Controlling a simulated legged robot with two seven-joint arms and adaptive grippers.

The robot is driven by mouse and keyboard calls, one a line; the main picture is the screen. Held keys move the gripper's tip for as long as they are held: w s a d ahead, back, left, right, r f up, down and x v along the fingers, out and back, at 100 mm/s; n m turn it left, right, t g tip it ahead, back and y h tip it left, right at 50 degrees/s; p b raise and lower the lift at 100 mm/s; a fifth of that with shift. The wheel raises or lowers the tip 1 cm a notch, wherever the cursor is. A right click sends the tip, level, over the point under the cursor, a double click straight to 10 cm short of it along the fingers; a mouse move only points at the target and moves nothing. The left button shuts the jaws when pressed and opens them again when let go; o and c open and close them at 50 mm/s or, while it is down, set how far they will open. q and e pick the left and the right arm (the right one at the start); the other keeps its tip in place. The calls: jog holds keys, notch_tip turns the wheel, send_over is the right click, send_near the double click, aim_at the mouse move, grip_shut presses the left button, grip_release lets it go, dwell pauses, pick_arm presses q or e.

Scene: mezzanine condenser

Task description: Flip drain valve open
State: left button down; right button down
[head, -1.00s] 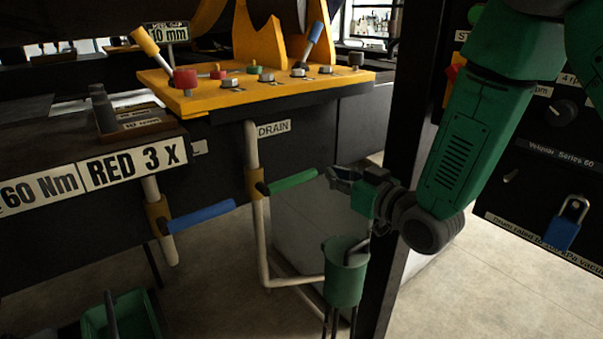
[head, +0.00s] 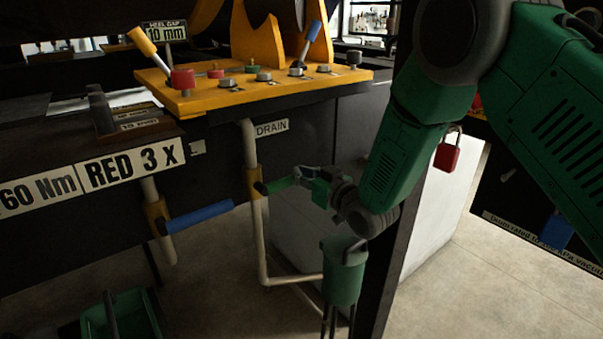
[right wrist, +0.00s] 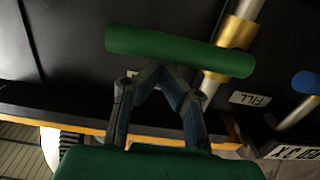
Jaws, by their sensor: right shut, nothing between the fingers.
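The drain valve's green lever handle (head: 277,186) sticks out to the right from a yellow valve body (head: 252,182) on the pale drain pipe, under the DRAIN label (head: 271,128). My right gripper (head: 300,172) is at the handle's right end and partly covers it. In the right wrist view, the green handle (right wrist: 180,50) lies across the front of my right gripper (right wrist: 157,68). The fingertips are together, with nothing between them, at the handle's lower edge; whether they touch it I cannot tell. My left gripper is not in view.
A blue lever (head: 200,217) on the neighbouring pipe stands to the left. A green funnel-like cup (head: 344,270) is below my right wrist, beside a dark post (head: 385,270). The yellow control panel (head: 215,97) is above. A red padlock (head: 447,157) hangs at right.

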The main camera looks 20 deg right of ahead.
jog(key=shift+f, duration=0.1)
dwell(0.3)
jog(key=s+a+f+m+y+b, duration=0.1)
jog(key=s+a+f+m+b, duration=0.1)
jog(key=a+f+m+b, duration=0.4)
jog(key=shift+s+f+m+b, duration=0.15)
jog(key=shift+f+m+b, duration=2.55)
jog(key=shift+m, duration=3.3)
jog(key=shift+a, duration=0.1)
jog(key=shift+s, duration=0.1)
